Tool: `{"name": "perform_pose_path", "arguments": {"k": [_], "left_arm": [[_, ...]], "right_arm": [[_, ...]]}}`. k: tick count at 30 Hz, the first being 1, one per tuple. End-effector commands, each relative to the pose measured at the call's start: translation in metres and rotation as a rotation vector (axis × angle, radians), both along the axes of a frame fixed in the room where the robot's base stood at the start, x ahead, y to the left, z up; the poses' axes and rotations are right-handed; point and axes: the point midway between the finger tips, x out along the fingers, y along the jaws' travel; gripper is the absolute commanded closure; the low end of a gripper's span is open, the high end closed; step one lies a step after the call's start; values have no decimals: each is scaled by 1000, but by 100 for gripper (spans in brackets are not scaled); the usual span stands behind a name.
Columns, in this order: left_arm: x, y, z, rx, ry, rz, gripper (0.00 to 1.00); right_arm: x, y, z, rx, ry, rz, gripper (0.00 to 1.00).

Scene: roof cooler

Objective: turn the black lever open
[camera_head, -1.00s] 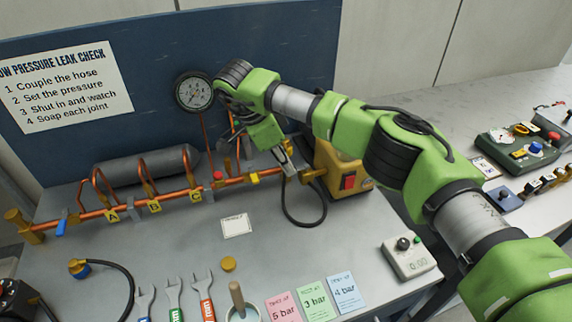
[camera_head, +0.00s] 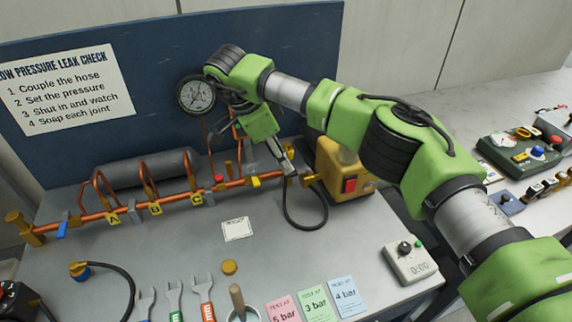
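A copper pipe (camera_head: 85,220) runs across the grey bench, with coils and yellow tags A, B and C. My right gripper (camera_head: 287,170) points down at the right end of this pipe, beside the brass fitting by the yellow pump. Its fingertips are at or very near the pipe; the gap between them is too small to make out. I cannot pick out the black lever; the gripper may cover it. A blue lever (camera_head: 63,229) hangs at the pipe's left end. A small red knob (camera_head: 219,178) sits by tag C. My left gripper is not in view.
A yellow pump (camera_head: 362,193) with a red switch and a black hose (camera_head: 322,222) stands right of the gripper. A pressure gauge (camera_head: 196,96) is behind my wrist. Wrenches, coloured cards (camera_head: 314,304) and a timer (camera_head: 410,262) lie in front. The middle bench is mostly clear.

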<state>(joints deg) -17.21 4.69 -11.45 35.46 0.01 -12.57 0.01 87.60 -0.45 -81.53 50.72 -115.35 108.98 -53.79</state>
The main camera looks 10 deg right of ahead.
Motion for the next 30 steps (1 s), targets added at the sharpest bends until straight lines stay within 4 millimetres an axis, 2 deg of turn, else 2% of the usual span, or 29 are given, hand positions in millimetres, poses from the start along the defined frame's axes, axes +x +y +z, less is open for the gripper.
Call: {"name": "perform_pose_path", "arguments": {"k": [1,6,12,26,30], "left_arm": [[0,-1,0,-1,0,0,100],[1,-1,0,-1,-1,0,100],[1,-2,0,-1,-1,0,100],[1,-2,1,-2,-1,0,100],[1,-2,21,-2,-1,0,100]], "right_arm": [[0,6,13,0,-6,2,71],[-3,19,45,0,-4,2,71],[-5,29,70,-1,-2,0,71],[-6,32,78,0,0,1,71],[-6,31,98,0,-1,0,71]]}}
